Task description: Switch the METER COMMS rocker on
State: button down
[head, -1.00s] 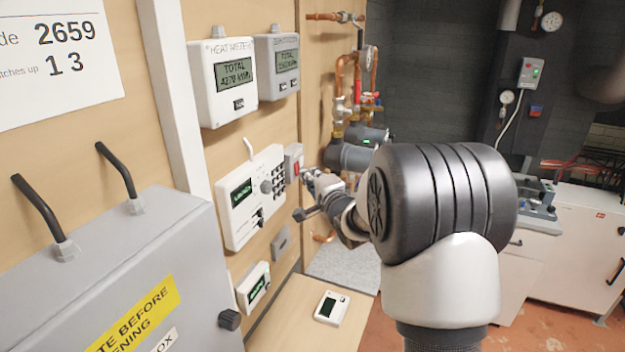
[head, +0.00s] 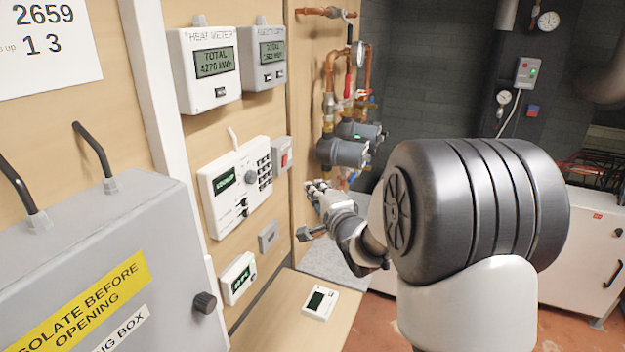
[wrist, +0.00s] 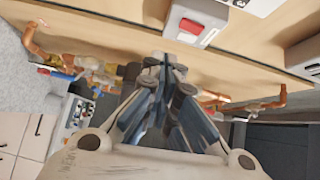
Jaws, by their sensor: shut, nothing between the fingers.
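A small grey switch box (head: 280,150) with a red rocker (head: 284,159) is on the wooden wall, at the right edge of the white controller. The box and its red rocker (wrist: 189,28) also show at the top of the wrist view. Its label is too small to read, so I cannot confirm it is METER COMMS, and I cannot tell which way the rocker is tipped. My gripper (head: 314,187) is to the right of and below the box, apart from it. In the wrist view my gripper (wrist: 165,72) has its fingers together, with nothing held.
The white controller (head: 215,207) has a dial and keys. Two meters (head: 208,92) hang above. A grey plate (head: 269,236) and a small display (head: 238,279) are below. Copper pipes (head: 329,75) and valves stand right of the wall panel. A grey isolator box (head: 170,235) juts out at left.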

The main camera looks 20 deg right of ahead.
jog(key=s, duration=0.4)
jog(key=shift+d+f, duration=0.1)
jog(key=shift+d, duration=0.25)
jog(key=shift+d, duration=0.1)
jog(key=s+a+f+n+g+b, duration=0.1)
jog(key=s+a+f+n+g, duration=0.2)
jog(key=s, duration=0.9)
jog(key=s+a+f+n+g+b, duration=0.2)
jog(key=s+a+n+g, duration=0.3)
jog(key=s+n, duration=0.3)
jog(key=s+a+f+n+g+b, duration=0.2)
jog(key=s+a+f+n+g, duration=0.2)
jog(key=s, duration=1.3)
jog(key=n, duration=0.2)
jog(key=shift+a+f+n+g, duration=0.25)
jog(key=shift+f+n+g, duration=0.05)
jog(key=shift+f+g, duration=0.1)
